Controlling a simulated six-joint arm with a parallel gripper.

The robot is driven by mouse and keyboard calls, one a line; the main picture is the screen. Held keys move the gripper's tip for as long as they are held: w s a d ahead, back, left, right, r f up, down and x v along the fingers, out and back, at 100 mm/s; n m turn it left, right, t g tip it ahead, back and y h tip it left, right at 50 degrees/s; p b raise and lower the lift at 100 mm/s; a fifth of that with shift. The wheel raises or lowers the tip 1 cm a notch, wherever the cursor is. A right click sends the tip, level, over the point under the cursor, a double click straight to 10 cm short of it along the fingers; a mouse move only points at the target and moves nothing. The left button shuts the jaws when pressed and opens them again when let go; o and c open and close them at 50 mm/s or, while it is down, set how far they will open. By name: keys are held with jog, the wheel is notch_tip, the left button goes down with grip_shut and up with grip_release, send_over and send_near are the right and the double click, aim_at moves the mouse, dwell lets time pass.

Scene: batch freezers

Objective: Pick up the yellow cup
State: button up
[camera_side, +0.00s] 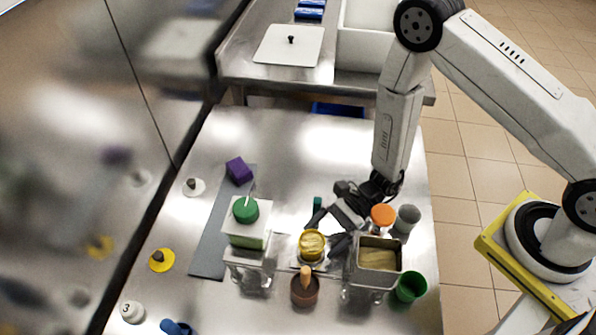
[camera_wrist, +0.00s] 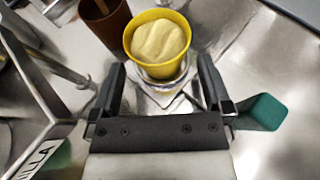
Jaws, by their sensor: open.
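The yellow cup (camera_side: 312,246) stands upright in the middle of the work table and holds a pale yellow filling. In the wrist view the yellow cup (camera_wrist: 158,44) lies just beyond and between my fingertips, on a small shiny stand or plate. My gripper (camera_side: 322,228) is open and low beside the cup, reaching from the upper right. In the wrist view my gripper (camera_wrist: 161,82) has one finger on each side of the near part of the cup, with nothing clamped. I cannot tell whether a finger touches it.
A brown cup (camera_side: 305,290) with a stick stands close in front. A metal container (camera_side: 378,258) is right, a green-lidded container (camera_side: 246,228) left. A green cup (camera_side: 411,287) and orange-topped item (camera_side: 383,216) stand right. A teal block (camera_wrist: 262,112) lies beside my right finger.

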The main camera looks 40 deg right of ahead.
aim_at(321, 237)
jog(key=a, duration=0.2)
jog(key=shift+a, duration=0.3)
jog(key=shift+a+f, duration=0.25)
jog(key=shift+a, duration=0.2)
jog(key=c, duration=1.2)
